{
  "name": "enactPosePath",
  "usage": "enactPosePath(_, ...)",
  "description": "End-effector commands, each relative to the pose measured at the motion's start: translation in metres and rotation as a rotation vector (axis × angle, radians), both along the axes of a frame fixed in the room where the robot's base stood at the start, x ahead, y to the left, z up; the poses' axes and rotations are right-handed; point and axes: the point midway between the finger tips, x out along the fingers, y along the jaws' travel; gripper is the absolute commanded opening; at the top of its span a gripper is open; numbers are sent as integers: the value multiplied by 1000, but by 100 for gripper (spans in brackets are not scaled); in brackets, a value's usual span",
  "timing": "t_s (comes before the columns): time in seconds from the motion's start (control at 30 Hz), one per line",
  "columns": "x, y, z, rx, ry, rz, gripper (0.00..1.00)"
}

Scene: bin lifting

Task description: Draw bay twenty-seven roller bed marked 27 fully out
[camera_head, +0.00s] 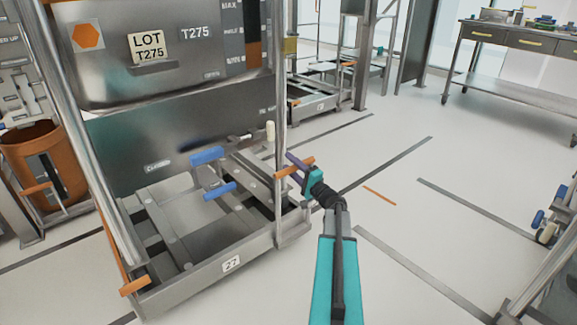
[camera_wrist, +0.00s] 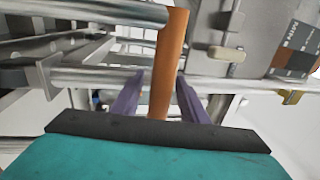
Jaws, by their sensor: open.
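The bay twenty-seven roller bed (camera_head: 175,285) is a low grey metal frame with a white 27 plate (camera_head: 231,264) on its front rail. It sits beneath a steel bin (camera_head: 110,85) labelled LOT T275. An orange handle (camera_head: 284,172) sticks out by the bay's right front post, and another orange handle (camera_head: 135,286) is at the left front corner. My gripper (camera_head: 297,163) is at the right handle. In the wrist view the orange bar (camera_wrist: 171,50) stands between my open purple fingers (camera_wrist: 159,97), with gaps visible beside it. Whether either finger touches it is unclear.
Two blue handles (camera_head: 207,156) (camera_head: 220,191) are inside the bay. An orange-brown drum (camera_head: 30,150) stands at left, and a steel workbench (camera_head: 520,45) at back right. The white floor with dark stripes in front and to the right is mostly clear.

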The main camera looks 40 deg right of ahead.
Motion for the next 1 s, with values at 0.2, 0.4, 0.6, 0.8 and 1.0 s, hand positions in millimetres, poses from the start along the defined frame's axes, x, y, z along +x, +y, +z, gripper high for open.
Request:
enactPosePath(0.2, 13, -1, 3, 0, -1, 0, 40)
enactPosePath(0.4, 14, -1, 4, 0, 0, 0, 40)
enactPosePath(0.6, 14, -1, 3, 0, 0, 0, 25)
enactPosePath(0.8, 14, -1, 3, 0, 0, 0, 0)
enactPosePath(1.0, 10, 0, 2, 0, 0, -1, 0)
